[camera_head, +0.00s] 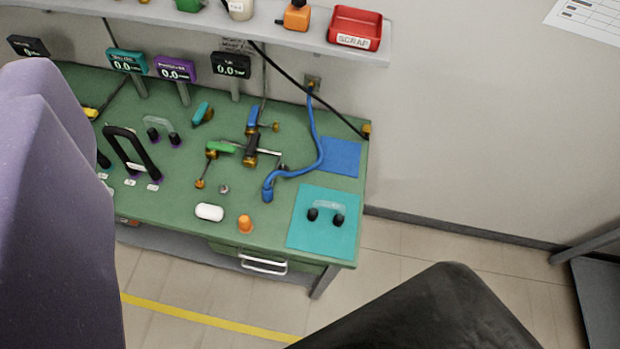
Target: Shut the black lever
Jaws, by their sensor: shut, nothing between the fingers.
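A small valve assembly (250,146) stands on the green workbench, right of the middle of its top. It has a green lever (221,147) on its left, a blue lever (253,118) at the back, and what looks like a black lever (268,151) pointing right. The black lever is small here, and I cannot tell its exact angle to its pipe. My gripper's fingers are not in view. Large purple and black parts of mine fill the left edge and the bottom right, well in front of the bench and apart from the valves.
The workbench (180,205) carries a blue hose (321,148), a black-handled frame (132,150), a white object (209,212), an orange knob (245,223) and a teal mat (335,240). A shelf with a red scrap bin (354,28) hangs behind.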

